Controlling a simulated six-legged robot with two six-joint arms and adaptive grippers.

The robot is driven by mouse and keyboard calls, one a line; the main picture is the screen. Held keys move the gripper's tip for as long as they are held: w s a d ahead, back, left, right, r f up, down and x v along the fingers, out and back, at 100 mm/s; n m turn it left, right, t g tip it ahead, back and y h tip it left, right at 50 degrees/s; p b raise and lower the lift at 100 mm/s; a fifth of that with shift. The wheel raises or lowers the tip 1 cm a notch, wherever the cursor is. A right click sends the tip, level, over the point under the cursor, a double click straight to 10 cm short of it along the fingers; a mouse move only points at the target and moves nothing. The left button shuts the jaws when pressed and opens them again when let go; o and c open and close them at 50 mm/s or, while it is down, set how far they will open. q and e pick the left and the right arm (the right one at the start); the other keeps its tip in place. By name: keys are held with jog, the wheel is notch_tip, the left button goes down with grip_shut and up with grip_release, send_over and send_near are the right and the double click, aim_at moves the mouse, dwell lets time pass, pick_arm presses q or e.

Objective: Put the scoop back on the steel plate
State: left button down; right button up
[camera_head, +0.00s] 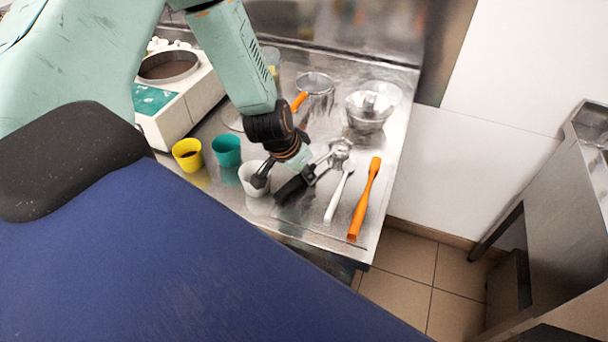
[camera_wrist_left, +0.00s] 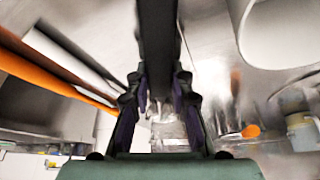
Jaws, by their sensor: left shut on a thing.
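The scoop (camera_head: 294,190) has a black handle and a shiny metal head, which points up and right in the head view. My left gripper (camera_head: 282,176) is shut on its handle. In the left wrist view the dark handle (camera_wrist_left: 158,40) runs between the fingers of my left gripper (camera_wrist_left: 160,82). The steel plate (camera_head: 312,222) lies at the front right of the counter, below or beside the scoop. I cannot tell whether the scoop touches it. My right gripper is not in view.
A white spatula (camera_head: 335,200) and an orange spatula (camera_head: 365,200) lie right of the scoop. White (camera_head: 250,187), teal (camera_head: 226,151) and yellow (camera_head: 187,155) cups stand to the left. A strainer (camera_head: 314,83) and a metal bowl (camera_head: 368,118) are behind. A freezer machine (camera_head: 185,105) stands at the left.

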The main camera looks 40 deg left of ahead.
pick_arm(q)
jog(key=shift+s, duration=0.1)
jog(key=c, duration=1.5)
grip_release()
jog(key=shift+d, duration=0.15)
jog(key=o, duration=0.3)
jog(key=shift+f, duration=0.1)
